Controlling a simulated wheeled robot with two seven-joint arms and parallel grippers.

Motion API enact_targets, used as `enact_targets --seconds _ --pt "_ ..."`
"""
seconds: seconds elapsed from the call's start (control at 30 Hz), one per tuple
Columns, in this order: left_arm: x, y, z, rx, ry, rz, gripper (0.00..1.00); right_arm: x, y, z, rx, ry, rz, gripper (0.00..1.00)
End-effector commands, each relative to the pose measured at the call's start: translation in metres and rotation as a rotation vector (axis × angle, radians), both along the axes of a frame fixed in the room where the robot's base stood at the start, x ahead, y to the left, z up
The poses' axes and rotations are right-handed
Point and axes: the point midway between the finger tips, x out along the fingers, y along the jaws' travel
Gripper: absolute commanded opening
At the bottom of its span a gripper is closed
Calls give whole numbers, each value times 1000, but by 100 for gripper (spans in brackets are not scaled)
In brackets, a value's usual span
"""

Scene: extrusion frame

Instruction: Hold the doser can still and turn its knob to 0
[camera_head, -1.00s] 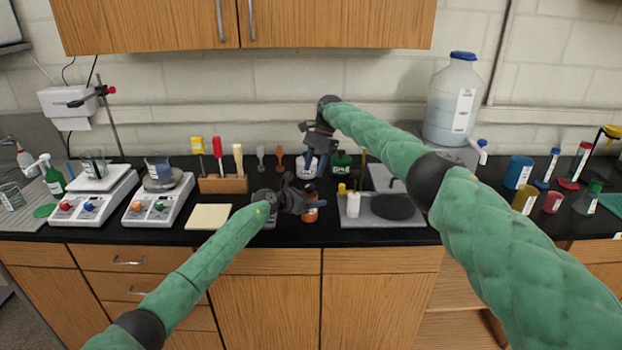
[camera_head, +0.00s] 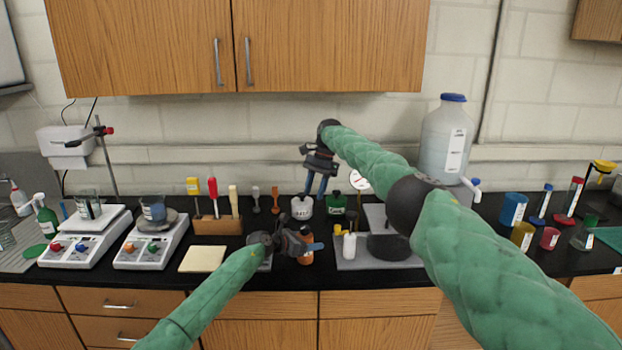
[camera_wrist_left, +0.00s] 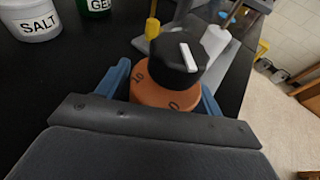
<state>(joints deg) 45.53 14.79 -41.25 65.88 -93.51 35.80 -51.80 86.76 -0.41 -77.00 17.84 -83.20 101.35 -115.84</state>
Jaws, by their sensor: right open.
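The doser can (camera_head: 306,256) is a small orange can near the counter's front edge, partly hidden by my left gripper (camera_head: 312,246). In the left wrist view it stands upright (camera_wrist_left: 152,97) between my two blue fingers, which are shut on its sides. Its black knob (camera_wrist_left: 168,68) has a white pointer line slanting across the right part of its top. The marks "10" and "0" show on the orange rim, and the line is not clearly at the 0. My right gripper (camera_head: 317,185) is open and empty, fingers down, above and behind the can.
A white SALT jar (camera_head: 301,209) stands below my right gripper, with a green bottle (camera_head: 336,204) beside it. A grey stand with a black round part (camera_head: 392,247) is to the right. A pale pad (camera_head: 202,259) and two scales (camera_head: 150,243) are at left.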

Motion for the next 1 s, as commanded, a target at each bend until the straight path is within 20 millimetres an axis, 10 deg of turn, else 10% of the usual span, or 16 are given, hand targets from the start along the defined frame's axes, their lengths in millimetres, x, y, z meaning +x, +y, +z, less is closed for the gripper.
enact_targets --seconds 0.47,1.0 --pt "-3 6 2 1 -1 0 77 0 0 0 0 0 0 41" --pt "-48 74 26 1 0 0 77 0 0 0 0 0 0 41"
